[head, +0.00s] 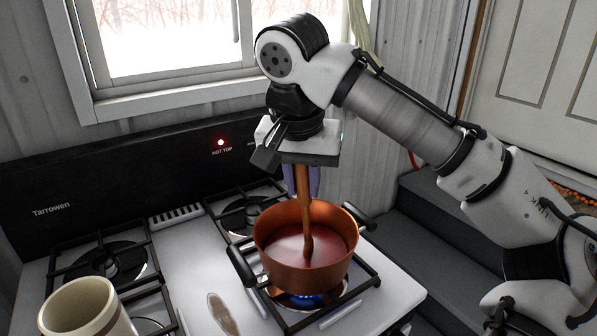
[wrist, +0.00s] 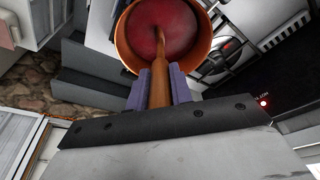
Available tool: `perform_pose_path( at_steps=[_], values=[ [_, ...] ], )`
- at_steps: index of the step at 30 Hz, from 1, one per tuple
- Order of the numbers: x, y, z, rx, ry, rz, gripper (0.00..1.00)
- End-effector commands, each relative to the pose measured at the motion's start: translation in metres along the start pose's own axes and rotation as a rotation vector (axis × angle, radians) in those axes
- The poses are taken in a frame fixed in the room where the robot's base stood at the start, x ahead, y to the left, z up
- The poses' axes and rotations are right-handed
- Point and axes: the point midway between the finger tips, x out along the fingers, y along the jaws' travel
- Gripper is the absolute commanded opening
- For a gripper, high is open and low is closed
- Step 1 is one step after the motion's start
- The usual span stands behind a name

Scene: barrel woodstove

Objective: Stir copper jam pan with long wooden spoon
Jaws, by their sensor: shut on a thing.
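The copper jam pan (head: 275,262) stands on the front right burner of the stove, over a blue flame, with dark handles on its sides. It holds red jam (head: 288,246). The pan also shows at the top of the wrist view (wrist: 125,48). My gripper (head: 303,182) is above the pan, its purple fingers shut on the long wooden spoon (head: 306,212). The spoon stands nearly upright and its lower end dips into the jam near the middle. In the wrist view the spoon (wrist: 159,80) runs from between the fingers into the jam. Its submerged tip is hidden.
The white stove top has black grates (head: 105,262) at left. A cream mug (head: 85,310) stands at the lower left. A brownish spoon-shaped piece (head: 222,313) lies left of the pan. A red "HOT TOP" light (head: 221,142) glows on the dark back panel (head: 120,187). Grey steps (head: 440,215) are at right.

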Motion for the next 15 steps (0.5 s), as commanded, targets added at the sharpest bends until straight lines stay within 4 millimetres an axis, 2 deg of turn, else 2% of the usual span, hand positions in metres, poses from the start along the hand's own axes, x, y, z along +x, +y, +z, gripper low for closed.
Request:
perform_pose_path(
  at_steps=[1,2,15],
  values=[
    [-0.009,0.003,-0.005,0.0,-0.006,-0.001,0.0],
    [-0.009,0.005,-0.007,0.0,-0.005,0.0,0.0],
    [0.001,0.015,-0.015,-0.002,-0.001,-0.001,0.0]
  ],
)
